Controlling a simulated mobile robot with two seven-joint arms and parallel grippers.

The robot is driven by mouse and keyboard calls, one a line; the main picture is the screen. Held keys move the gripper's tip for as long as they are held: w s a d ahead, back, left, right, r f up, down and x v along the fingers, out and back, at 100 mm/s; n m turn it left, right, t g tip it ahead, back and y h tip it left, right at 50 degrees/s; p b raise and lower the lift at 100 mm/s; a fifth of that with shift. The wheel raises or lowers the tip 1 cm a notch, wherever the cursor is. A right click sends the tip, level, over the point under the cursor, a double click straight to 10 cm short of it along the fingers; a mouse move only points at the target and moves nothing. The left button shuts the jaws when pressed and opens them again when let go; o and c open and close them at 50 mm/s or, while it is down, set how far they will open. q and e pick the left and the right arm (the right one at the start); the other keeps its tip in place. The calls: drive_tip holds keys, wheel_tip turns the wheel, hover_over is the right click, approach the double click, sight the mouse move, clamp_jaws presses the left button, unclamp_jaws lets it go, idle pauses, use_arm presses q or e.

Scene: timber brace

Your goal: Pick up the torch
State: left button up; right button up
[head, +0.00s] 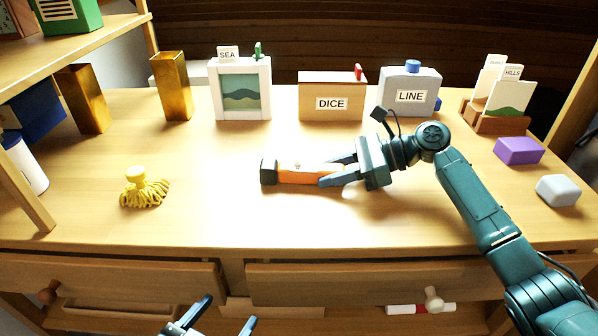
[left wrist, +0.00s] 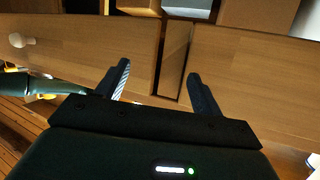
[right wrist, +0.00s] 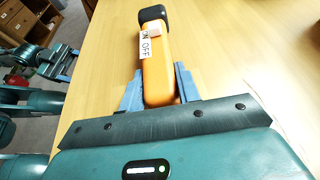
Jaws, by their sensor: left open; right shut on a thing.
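The torch (head: 295,173) has an orange body and a dark head. It lies along the middle of the desk top, its head pointing left in the head view. My right gripper (head: 340,172) is shut on the torch's rear part, with one finger on each side. In the right wrist view the torch (right wrist: 158,72) runs away from between the fingers (right wrist: 158,92), with an ON/OFF label on its side. Whether it touches the desk is hard to tell. My left gripper (head: 222,322) is open and empty in front of the drawers, and it also shows in the left wrist view (left wrist: 158,88).
Along the back of the desk (head: 220,215) stand a SEA box (head: 240,92), a DICE box (head: 331,98) and a LINE container (head: 409,92). A yellow tasselled object (head: 143,188) lies left, a purple block (head: 518,151) right. The desk's front middle is clear.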

use_arm(q)
drive_tip(key=shift+r, duration=0.1)
use_arm(e)
drive_tip(key=shift+r, duration=0.15)
drive_tip(key=shift+c, duration=0.6)
wheel_tip(320, 180, up, 10)
drive_tip(key=p, duration=0.3)
use_arm(q)
drive_tip(key=shift+s+a+r+n, duration=0.2)
drive_tip(key=shift+a+r+n, duration=0.1)
drive_tip(key=shift+r, duration=0.3)
drive_tip(key=shift+s+a+r+n, duration=0.2)
drive_tip(key=shift+r+n, duration=0.1)
drive_tip(key=shift+r, duration=0.3)
use_arm(e)
drive_tip(key=shift+f, duration=0.25)
drive_tip(key=shift+f+p, duration=0.45)
drive_tip(key=shift+f, duration=1.8)
use_arm(q)
drive_tip(key=shift+r, duration=0.4)
use_arm(e)
drive_tip(key=shift+f, duration=2.6)
use_arm(q)
drive_tip(key=shift+r, duration=0.25)
use_arm(e)
drive_tip(key=shift+f, duration=0.15)
drive_tip(key=o, duration=1.2)
drive_tip(key=shift+o, duration=0.2)
